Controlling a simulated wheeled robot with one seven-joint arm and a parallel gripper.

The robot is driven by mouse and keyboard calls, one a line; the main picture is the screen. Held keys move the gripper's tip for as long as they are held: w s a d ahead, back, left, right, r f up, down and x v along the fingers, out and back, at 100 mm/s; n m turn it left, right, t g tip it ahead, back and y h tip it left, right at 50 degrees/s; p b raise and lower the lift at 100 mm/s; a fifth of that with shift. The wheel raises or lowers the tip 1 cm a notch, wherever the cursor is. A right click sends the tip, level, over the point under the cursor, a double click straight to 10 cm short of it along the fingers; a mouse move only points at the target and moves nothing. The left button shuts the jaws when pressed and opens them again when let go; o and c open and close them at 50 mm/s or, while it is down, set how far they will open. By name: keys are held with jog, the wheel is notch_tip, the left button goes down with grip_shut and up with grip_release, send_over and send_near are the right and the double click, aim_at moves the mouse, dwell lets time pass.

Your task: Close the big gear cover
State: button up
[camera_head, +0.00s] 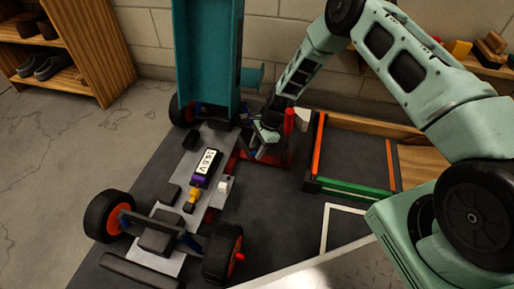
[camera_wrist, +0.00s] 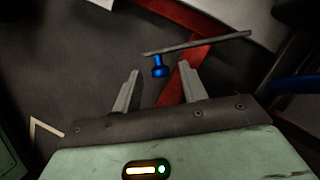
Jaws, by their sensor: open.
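The car (camera_head: 178,215) stands on a dark mat with its teal body shell (camera_head: 208,60) raised upright at its rear. My gripper (camera_head: 262,148) is low beside the car's rear right, next to a red post (camera_head: 289,124). In the wrist view my gripper (camera_wrist: 159,80) has its two fingers apart. A thin dark plate with a blue knob (camera_wrist: 158,68) shows beyond the fingertips; it may be the gear cover, seen nearly edge-on. The knob appears between the fingertips, with no clear contact. My arm and gripper partly hide this area in the head view.
A red bar (camera_wrist: 185,80) runs behind the knob. A battery marked 15.5V (camera_head: 205,165) lies on the chassis. An orange and green edged tray (camera_head: 350,152) stands right of my gripper. A wooden shelf (camera_head: 85,45) with shoes is at the back left.

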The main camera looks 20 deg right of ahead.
notch_tip(320, 180, up, 9)
jog(key=p, duration=0.5)
jog(key=shift+r, duration=0.15)
